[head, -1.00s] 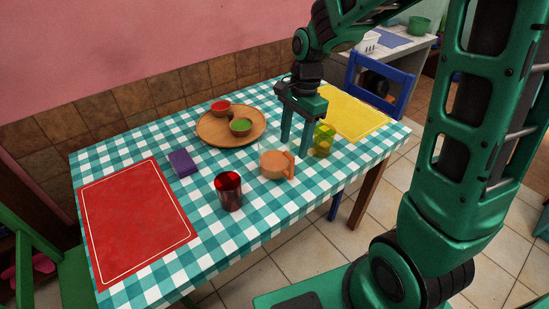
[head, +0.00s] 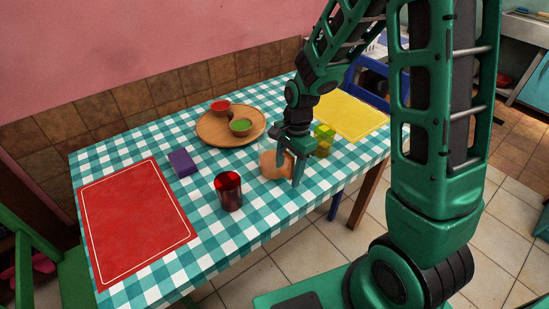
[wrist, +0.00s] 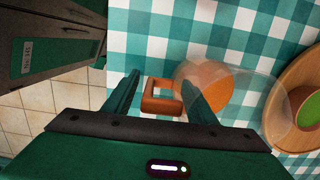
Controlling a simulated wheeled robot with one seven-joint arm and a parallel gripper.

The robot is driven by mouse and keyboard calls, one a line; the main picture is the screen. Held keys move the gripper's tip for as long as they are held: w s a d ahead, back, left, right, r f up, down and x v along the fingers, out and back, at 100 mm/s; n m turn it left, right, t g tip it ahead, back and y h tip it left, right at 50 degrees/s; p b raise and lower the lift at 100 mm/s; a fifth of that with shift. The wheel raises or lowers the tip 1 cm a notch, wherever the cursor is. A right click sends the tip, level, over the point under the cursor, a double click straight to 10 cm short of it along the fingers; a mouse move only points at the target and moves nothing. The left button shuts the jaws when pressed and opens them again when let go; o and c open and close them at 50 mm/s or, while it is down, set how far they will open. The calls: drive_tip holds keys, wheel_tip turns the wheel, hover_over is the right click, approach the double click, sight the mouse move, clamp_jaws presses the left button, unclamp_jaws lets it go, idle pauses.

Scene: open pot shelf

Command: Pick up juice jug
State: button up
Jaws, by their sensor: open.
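The juice jug (head: 270,163) is a clear vessel with orange juice low inside and an orange handle. It stands upright on the checked table, partly hidden by my gripper in the head view. In the wrist view its clear body (wrist: 238,92) is right of centre and its handle (wrist: 149,104) shows between my fingers. My gripper (head: 288,172) is open and points down at the handle side of the jug. In the wrist view my gripper (wrist: 160,80) has one finger on each side of the handle, the right one beside the jug body. I cannot tell whether they touch.
A dark red cup (head: 229,192) stands left of the jug, and a yellow-green glass (head: 323,141) stands close on its right.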

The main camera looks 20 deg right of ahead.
sight(288, 155)
clamp_jaws()
drive_tip(key=shift+r, duration=0.2)
idle(0.3)
drive_tip(key=shift+r, duration=4.75)
